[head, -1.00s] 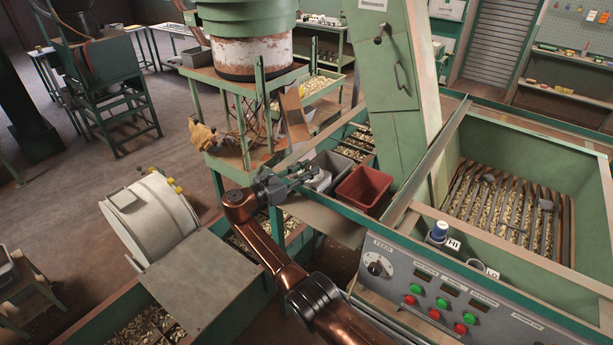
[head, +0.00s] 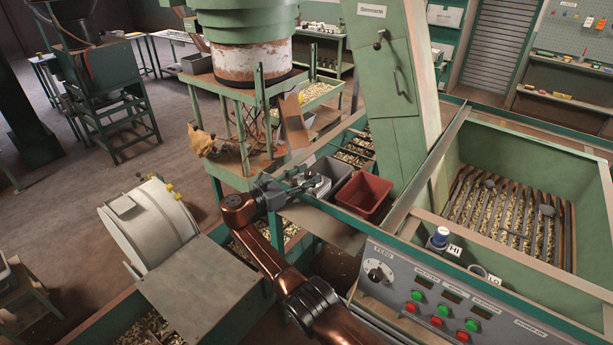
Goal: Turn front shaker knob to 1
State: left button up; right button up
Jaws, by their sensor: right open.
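A round dial knob (head: 376,272) sits at the left end of the grey control panel (head: 425,281) in the lower right of the head view. It has a dark pointer on a pale face; its setting and markings are too small to read. I cannot tell from the lettering whether it is the front shaker knob. My right gripper (head: 312,183) is open and empty, above and left of the panel, beside the grey bin. It is well apart from the knob. My left gripper is not in view.
A red bin (head: 364,198) and a grey bin (head: 331,173) stand between the gripper and the green chute (head: 397,110). Green and red buttons line the panel.

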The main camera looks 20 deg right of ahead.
jog(key=v, duration=1.2)
